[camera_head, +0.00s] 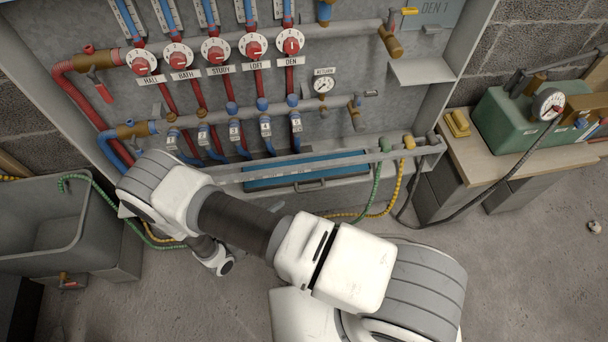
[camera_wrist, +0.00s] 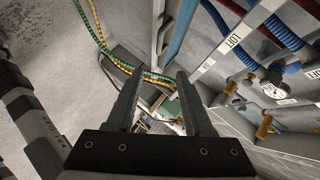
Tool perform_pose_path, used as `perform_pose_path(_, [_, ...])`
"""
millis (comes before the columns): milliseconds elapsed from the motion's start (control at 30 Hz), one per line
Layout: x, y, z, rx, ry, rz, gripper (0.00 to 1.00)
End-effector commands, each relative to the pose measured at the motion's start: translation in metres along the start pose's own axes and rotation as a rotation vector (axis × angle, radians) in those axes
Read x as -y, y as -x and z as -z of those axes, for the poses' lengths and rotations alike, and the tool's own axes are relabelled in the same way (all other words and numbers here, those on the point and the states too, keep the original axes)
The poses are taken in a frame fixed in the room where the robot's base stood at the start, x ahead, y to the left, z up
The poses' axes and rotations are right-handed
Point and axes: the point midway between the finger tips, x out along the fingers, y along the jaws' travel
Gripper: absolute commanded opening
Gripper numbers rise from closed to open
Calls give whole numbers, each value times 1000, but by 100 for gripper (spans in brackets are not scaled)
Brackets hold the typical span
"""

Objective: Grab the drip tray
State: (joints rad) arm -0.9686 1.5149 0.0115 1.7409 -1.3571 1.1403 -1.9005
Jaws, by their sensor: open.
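The drip tray (camera_head: 305,170) is a long, shallow blue tray set low under the manifold panel, behind a grey rail, with a handle (camera_head: 310,186) on its front. In the wrist view a blue strip (camera_wrist: 181,32) with a grey handle-like bar beside it appears to be the same tray, beyond the fingertips. My gripper (camera_wrist: 160,76) is open with nothing between its fingers, apart from the tray.
Green and yellow hoses (camera_head: 380,185) hang at the tray's right end. A grey sink (camera_head: 40,225) stands at left. A bench (camera_head: 530,150) with a green pump tank (camera_head: 500,120) stands at right. Red dials and pipes line the panel above. Floor right of my arm is mostly clear.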

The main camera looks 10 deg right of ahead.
Motion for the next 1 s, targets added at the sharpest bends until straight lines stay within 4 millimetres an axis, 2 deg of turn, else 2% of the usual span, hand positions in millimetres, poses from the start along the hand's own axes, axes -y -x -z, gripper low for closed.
perform_pose_path(167, [-3,-28,0,-3,5,1,52])
perform_pose_path(500, [-3,-100,1,-3,2,0,52])
perform_pose_path(600, [-2,-113,1,-1,1,0,52])
perform_pose_path(833, [-2,-128,3,-1,1,0,52])
perform_pose_path(1000, [-4,-154,11,-4,2,-1,52])
